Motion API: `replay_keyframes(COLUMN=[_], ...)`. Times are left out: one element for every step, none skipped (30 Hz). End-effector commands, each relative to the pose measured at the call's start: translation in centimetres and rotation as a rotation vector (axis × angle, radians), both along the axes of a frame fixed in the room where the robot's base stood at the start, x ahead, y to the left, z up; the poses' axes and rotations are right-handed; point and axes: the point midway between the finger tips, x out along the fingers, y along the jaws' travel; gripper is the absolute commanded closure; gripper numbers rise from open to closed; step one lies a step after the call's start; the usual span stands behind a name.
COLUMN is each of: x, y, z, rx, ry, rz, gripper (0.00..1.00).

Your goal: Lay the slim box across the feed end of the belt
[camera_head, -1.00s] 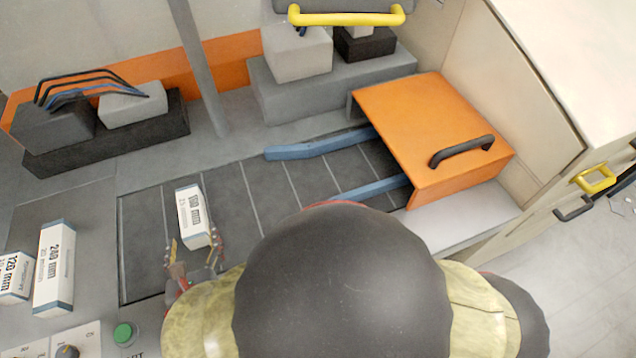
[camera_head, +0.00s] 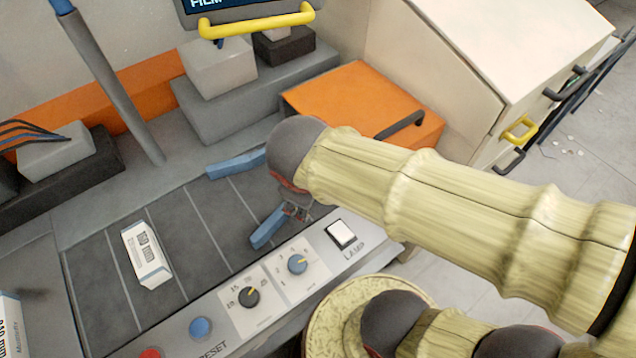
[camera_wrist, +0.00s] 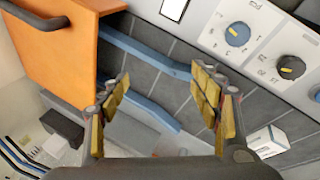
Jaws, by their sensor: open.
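A slim white box (camera_head: 147,253) with a printed mm label lies on the dark slatted belt (camera_head: 90,285), toward its left end. Its long side runs roughly along the slat lines, across the belt, and covers only part of the width. It also shows at the right of the wrist view (camera_wrist: 268,141). My gripper (camera_head: 296,211) is well to the right of the box, over the belt near the orange hood (camera_head: 345,95). In the wrist view, the fingers (camera_wrist: 160,100) are spread apart with nothing between them. My forearm hides part of the belt's right end.
Blue guide rails (camera_head: 236,164) flank the belt near the hood. A control panel with knobs (camera_head: 250,297), buttons and a lamp switch (camera_head: 341,234) runs along the near edge. Another white box (camera_head: 10,325) stands at far left. A grey post (camera_head: 108,82) rises behind the belt.

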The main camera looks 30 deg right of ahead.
Motion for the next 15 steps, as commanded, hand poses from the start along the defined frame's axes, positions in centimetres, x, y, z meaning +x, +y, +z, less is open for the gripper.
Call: replay_keyframes(x=[-0.7, -1.0, -1.4, -1.7, -1.9, -2.1, -2.2, -2.3, -2.4, -2.5, -2.5, -2.6, -2.6, -2.6, -2.6], y=[-0.6, -0.7, -0.8, -0.8, -0.8, -0.8, -0.8, -0.7, -0.7, -0.7, -0.7, -0.6, -0.6, -0.6, -0.6], z=[0.9, 1.3, 1.9, 2.3, 2.7, 3.2, 3.5, 3.8, 4.1, 4.3, 4.5, 4.6, 4.6, 4.7, 4.7], rx=[0.078, 0.123, 0.181, 0.221, 0.257, 0.3, 0.328, 0.353, 0.38, 0.395, 0.408, 0.42, 0.425, 0.428, 0.43], ry=[-0.038, -0.056, -0.081, -0.099, -0.116, -0.137, -0.152, -0.164, -0.177, -0.186, -0.192, -0.197, -0.199, -0.201, -0.202], rz=[-0.099, -0.15, -0.216, -0.26, -0.297, -0.343, -0.373, -0.397, -0.424, -0.439, -0.452, -0.462, -0.469, -0.472, -0.474], gripper=[0.37, 0.37, 0.37, 0.37, 0.37, 0.37, 0.37, 0.37, 0.37, 0.37, 0.37, 0.37, 0.37, 0.37, 0.37])
